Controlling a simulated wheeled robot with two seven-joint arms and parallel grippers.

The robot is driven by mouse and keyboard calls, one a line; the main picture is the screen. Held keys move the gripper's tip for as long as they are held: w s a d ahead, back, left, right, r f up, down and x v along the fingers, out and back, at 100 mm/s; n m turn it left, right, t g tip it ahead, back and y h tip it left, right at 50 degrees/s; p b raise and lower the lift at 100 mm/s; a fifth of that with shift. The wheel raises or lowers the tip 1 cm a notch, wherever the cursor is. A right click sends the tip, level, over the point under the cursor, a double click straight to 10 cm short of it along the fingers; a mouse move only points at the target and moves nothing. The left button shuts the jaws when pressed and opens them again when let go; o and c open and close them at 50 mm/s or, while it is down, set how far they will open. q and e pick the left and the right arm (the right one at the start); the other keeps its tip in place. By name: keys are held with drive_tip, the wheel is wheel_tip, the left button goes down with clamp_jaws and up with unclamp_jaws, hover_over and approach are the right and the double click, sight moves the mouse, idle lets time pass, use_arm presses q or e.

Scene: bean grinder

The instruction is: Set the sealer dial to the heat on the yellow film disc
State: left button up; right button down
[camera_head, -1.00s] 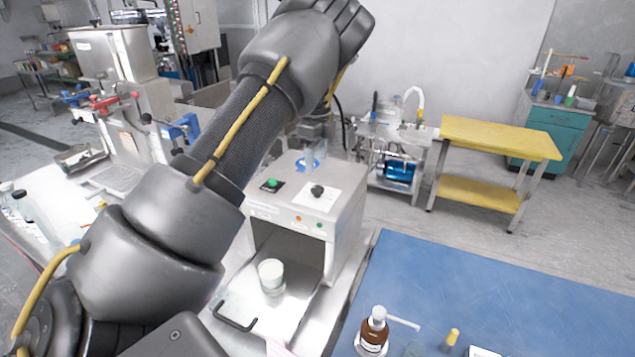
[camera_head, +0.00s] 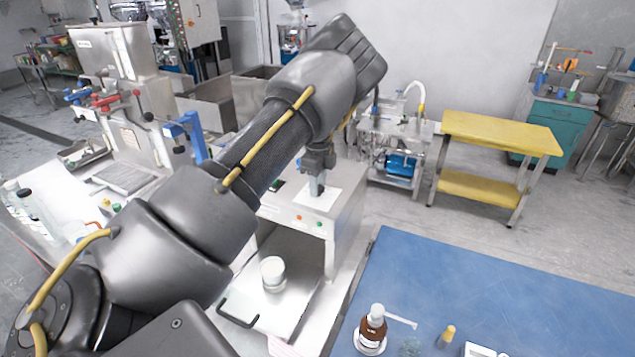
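The sealer (camera_head: 345,228) is a light metal box with an open front bay. The white dial plate (camera_head: 330,201) lies on its top, and its black dial is now hidden by my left gripper. My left gripper (camera_head: 316,188) points down with its fingertips at the dial's place; whether they touch or close on the dial cannot be told. A white cup (camera_head: 273,274) stands on the tray (camera_head: 290,306) in front of the bay. I cannot make out a yellow film disc. My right gripper is not in view.
My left arm hides the sealer's back left. A blue mat (camera_head: 480,285) on the right carries a brown bottle (camera_head: 373,328) and a small yellow-capped item (camera_head: 446,336) near its front. Its middle is clear. A yellow bench (camera_head: 500,133) stands behind.

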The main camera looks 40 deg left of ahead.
use_arm(q)
drive_tip(key=c, duration=0.5)
